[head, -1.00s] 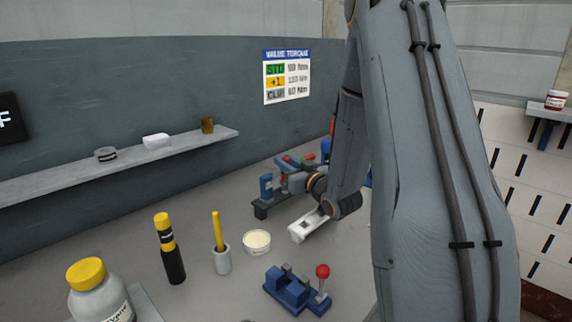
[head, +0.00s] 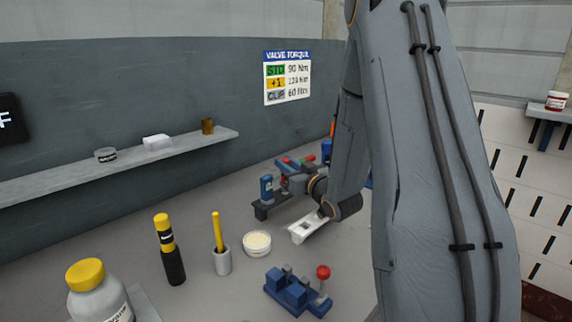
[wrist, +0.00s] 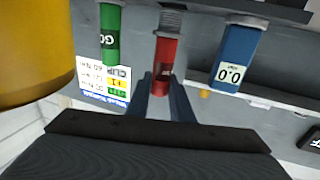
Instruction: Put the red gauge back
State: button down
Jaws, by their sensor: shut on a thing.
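In the wrist view, the red gauge (wrist: 166,62) is a red cylinder with a grey ribbed part above it in the picture. My gripper (wrist: 165,84) is shut on it, with one finger on each side. A green gauge (wrist: 110,38) is on its left and a blue gauge (wrist: 235,55) reading 0.0 is on its right. A dark rack bar (wrist: 275,9) runs along the top there. In the head view, my gripper (head: 284,178) is at the dark stand (head: 262,211) with the blue gauge (head: 267,186). I cannot tell whether the red gauge is seated.
A white fixture (head: 303,232) lies close below my wrist. A wall shelf (head: 100,167) runs along the left.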

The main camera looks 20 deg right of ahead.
jog(key=shift+f+b, duration=0.35)
jog(key=shift+f, duration=0.15)
jog(key=c, duration=1.5)
grip_release()
jog(key=shift+r, duration=0.1)
jog(key=shift+r+p, duration=2.05)
jog(key=shift+r, duration=0.9)
